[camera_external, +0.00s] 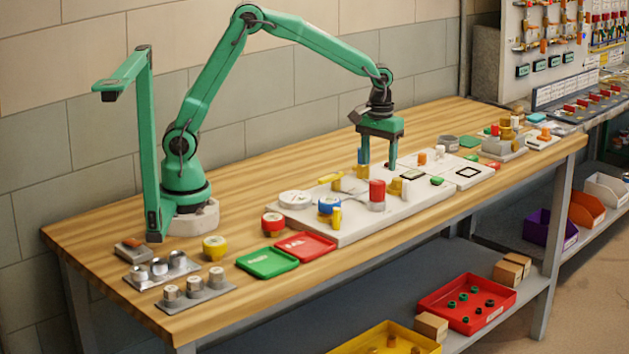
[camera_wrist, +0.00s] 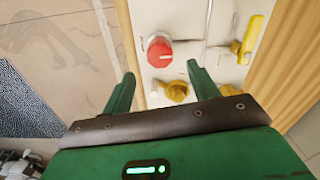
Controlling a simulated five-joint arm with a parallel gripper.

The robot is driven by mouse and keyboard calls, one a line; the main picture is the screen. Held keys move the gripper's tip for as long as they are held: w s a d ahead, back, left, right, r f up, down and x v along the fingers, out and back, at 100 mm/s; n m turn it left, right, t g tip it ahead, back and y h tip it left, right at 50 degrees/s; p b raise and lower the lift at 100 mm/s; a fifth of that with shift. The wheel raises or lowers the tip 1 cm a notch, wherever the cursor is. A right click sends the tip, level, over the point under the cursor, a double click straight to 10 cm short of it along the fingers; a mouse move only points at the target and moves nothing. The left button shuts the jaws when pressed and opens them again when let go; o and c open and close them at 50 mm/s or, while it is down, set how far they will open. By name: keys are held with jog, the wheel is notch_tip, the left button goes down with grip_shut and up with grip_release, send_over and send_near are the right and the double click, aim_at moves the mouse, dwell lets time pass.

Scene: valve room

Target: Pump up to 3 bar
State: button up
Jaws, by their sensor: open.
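A white panel (camera_external: 345,228) with several fittings lies on the wooden bench. On it stand a red cylindrical knob (camera_external: 377,190), a blue-and-white fitting (camera_external: 329,205), a yellow upright piece (camera_external: 337,218) and a round white dial-like disc (camera_external: 295,199). I cannot tell which part is the pump, and no pressure reading is legible. My gripper (camera_external: 377,168) points down above the panel, just behind the red knob, open. In the wrist view, the red knob (camera_wrist: 159,50) lies ahead of my open gripper (camera_wrist: 161,77), and a yellow knob (camera_wrist: 177,91) shows between the fingers. A yellow lever (camera_wrist: 252,38) is at the right.
Green (camera_external: 268,263) and red (camera_external: 305,247) trays lie in front of the panel. Metal weight-like parts (camera_external: 180,265) and a yellow round part (camera_external: 214,247) stand at the left front. More fittings (camera_external: 505,145) crowd the bench's right end. Bare wood lies behind the panel.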

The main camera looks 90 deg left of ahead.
aim_at(378, 181)
jog(key=shift+f, duration=0.15)
jog(key=shift+f, duration=3.75)
jog(key=c, duration=1)
